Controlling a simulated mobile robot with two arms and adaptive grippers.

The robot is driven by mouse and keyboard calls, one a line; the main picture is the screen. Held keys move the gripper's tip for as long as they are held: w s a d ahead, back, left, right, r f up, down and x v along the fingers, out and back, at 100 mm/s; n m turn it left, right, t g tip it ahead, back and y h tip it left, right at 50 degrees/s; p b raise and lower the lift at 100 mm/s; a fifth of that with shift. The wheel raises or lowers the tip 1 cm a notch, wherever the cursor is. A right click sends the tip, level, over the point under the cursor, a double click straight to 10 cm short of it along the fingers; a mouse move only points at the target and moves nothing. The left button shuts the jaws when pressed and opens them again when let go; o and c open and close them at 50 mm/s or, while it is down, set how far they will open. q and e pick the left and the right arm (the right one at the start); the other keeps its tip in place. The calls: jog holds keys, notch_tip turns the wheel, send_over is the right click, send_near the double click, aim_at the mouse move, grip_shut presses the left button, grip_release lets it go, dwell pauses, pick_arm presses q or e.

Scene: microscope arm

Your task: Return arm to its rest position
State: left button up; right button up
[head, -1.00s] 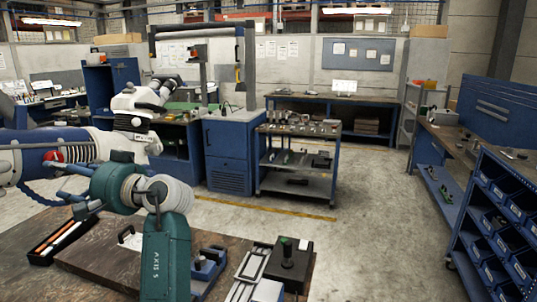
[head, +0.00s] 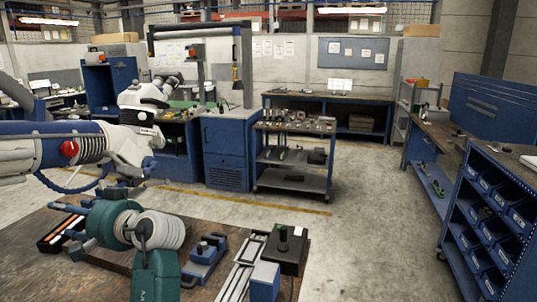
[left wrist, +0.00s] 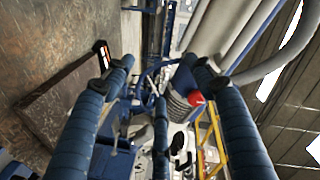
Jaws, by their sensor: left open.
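The microscope arm, a thick white and blue tube with a red knob (head: 68,148), comes in from the left edge in the head view. It carries the white microscope head (head: 145,95) at its right end. In the left wrist view its red knob (left wrist: 196,98) shows beyond my fingers. My left gripper (head: 62,213), with blue fingers, is below the arm tube and appears apart from it. In the left wrist view the gripper (left wrist: 158,76) has its fingers spread and holds nothing. My right gripper is not in view.
A workbench (head: 215,285) below bears a dark tray (head: 50,243) of pens, a blue vise-like block (head: 205,262) and a black joystick box (head: 285,250). A tool cart (head: 295,185) and a blue bin rack (head: 490,215) stand beyond. The floor between them is clear.

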pick_arm(q)
jog(key=s+d+f+m+t+h, duration=0.1)
jog(key=s+d+f+h, duration=0.3)
jog(key=f, duration=0.9)
jog(key=s+d+f+m+h, duration=0.25)
jog(key=s+f, duration=0.35)
jog(key=f, duration=0.7)
jog(key=s+d+f+m+g+h, duration=0.1)
jog(key=s+d+f+g+h, duration=0.1)
jog(key=s+d+f+h, duration=0.6)
jog(key=s+d+f+m+g+h, duration=0.1)
jog(key=s+d+f, duration=0.3)
jog(key=s+d, duration=0.85)
jog(key=s+a+f+g+b, duration=0.1)
jog(key=s+a+f+b, duration=0.15)
jog(key=f, duration=1.25)
jog(key=s+a+f+g+b, duration=0.1)
jog(key=s+f, duration=0.2)
jog(key=f, duration=1.2)
jog(key=s+a+f+g+b, duration=0.1)
jog(key=s+a+f+b, duration=0.1)
jog(key=s+f, duration=1.5)
jog(key=shift+a+f, duration=0.5)
jog(key=shift+f, duration=0.25)
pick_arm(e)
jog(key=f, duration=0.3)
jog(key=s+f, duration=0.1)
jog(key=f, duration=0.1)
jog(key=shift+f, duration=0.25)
